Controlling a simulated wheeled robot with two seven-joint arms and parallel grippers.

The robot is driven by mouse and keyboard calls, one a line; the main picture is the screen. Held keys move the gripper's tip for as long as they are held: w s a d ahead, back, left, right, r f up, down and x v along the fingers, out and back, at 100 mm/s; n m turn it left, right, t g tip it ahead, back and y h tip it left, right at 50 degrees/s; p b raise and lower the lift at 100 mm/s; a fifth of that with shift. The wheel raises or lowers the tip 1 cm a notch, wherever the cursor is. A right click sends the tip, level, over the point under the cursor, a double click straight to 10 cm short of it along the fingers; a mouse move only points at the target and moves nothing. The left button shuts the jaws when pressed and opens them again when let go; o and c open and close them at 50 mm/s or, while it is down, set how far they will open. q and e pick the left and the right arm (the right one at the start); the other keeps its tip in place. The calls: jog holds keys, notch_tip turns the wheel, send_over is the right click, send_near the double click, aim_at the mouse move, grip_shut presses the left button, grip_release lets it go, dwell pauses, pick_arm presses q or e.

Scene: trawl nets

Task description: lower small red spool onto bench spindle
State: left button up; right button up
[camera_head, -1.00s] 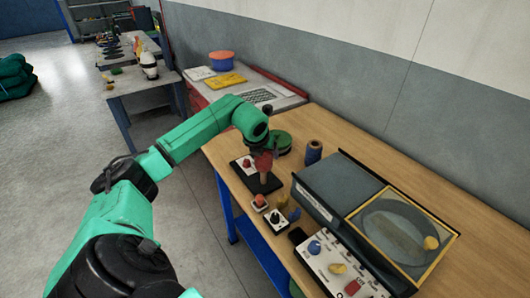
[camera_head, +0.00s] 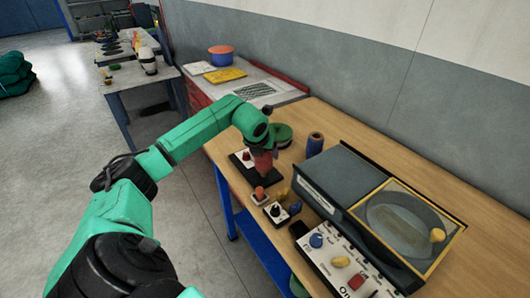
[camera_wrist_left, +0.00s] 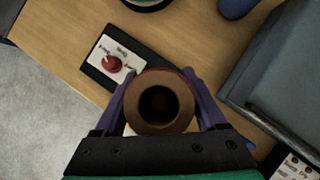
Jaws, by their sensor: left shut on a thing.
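The small red spool (camera_head: 263,163) is upright in my left gripper (camera_head: 264,149), over a black base plate (camera_head: 244,171) on the wooden bench. In the left wrist view, the purple fingers of the gripper (camera_wrist_left: 160,100) are shut on either side of the spool (camera_wrist_left: 159,101). Its brown top and dark centre hole face the camera. The bench spindle is hidden behind or under the spool, so I cannot tell whether the spool is around it. The plate carries a white panel with a red knob (camera_wrist_left: 112,64). My right gripper is not in view.
A green round thing (camera_head: 281,137) and a blue spool (camera_head: 315,144) stand behind the plate. Small control boxes (camera_head: 277,212) sit in front. A large grey machine with a yellow-framed window (camera_head: 405,228) fills the bench's right part.

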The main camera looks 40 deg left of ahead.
pick_arm(q)
jog(key=shift+f+b, duration=1.3)
jog(key=shift+f, duration=0.3)
jog(key=o, duration=1.4)
jog(key=b+v, duration=0.2)
jog(key=v, duration=1.2)
jog(key=shift+s+r, duration=0.15)
jog(key=shift+r, duration=0.15)
